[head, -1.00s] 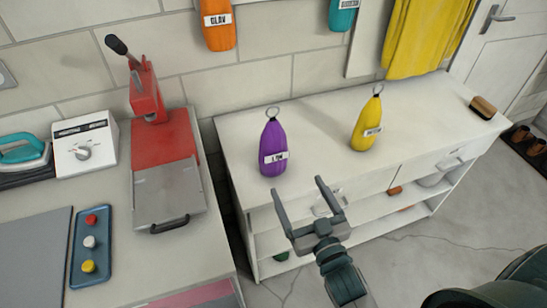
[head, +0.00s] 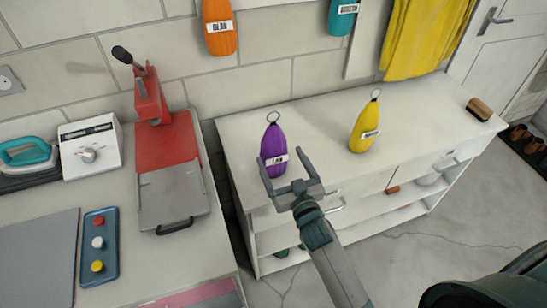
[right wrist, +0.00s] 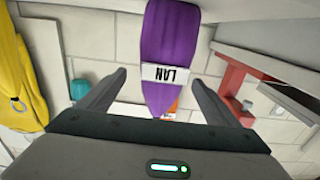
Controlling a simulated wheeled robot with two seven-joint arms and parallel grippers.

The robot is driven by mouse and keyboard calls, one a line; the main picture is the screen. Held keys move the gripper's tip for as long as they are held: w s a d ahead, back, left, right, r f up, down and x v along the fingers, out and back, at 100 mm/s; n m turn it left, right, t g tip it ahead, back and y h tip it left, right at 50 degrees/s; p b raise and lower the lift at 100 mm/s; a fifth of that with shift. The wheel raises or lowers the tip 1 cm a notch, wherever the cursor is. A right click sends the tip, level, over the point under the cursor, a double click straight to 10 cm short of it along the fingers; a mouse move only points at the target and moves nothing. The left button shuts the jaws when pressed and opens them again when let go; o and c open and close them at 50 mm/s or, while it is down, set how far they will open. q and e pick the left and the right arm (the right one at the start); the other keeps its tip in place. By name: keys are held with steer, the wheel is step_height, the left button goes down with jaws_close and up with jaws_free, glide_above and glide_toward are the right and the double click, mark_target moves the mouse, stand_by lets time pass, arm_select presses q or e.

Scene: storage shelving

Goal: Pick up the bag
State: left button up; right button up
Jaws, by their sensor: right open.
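A purple bag (head: 273,150) with a white label and a ring on top stands upright on the white shelf unit. A similar yellow bag (head: 363,126) stands to its right on the same top. My right gripper (head: 287,170) is open just in front of the purple bag, with its fingers pointing toward the bag's lower part. In the right wrist view the purple bag (right wrist: 168,35) appears upside down between the two open fingers (right wrist: 155,92). I cannot tell whether they touch it. My left gripper is not in view.
The white shelf unit (head: 320,125) has a clear top around the bags and a brush (head: 480,108) at its right end. A red press (head: 165,150) stands on the left counter. An orange bag (head: 220,35) and a teal one (head: 342,17) hang on the wall.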

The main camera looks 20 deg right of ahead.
mark_target(278, 156)
stand_by(0.3)
steer(key=shift+w+a+r+p, duration=0.15)
steer(key=shift+w+p, duration=0.15)
steer(key=shift+w, duration=0.2)
steer(key=w, duration=0.1)
steer(key=w+p, duration=0.1)
steer(key=w, duration=0.1)
steer(key=shift+a+r, duration=0.1)
steer(key=shift+a, duration=0.1)
steer(key=shift+w+p, duration=0.35)
steer(key=shift+w, duration=0.3)
steer(key=c, duration=1.9)
steer(key=shift+c, duration=0.2)
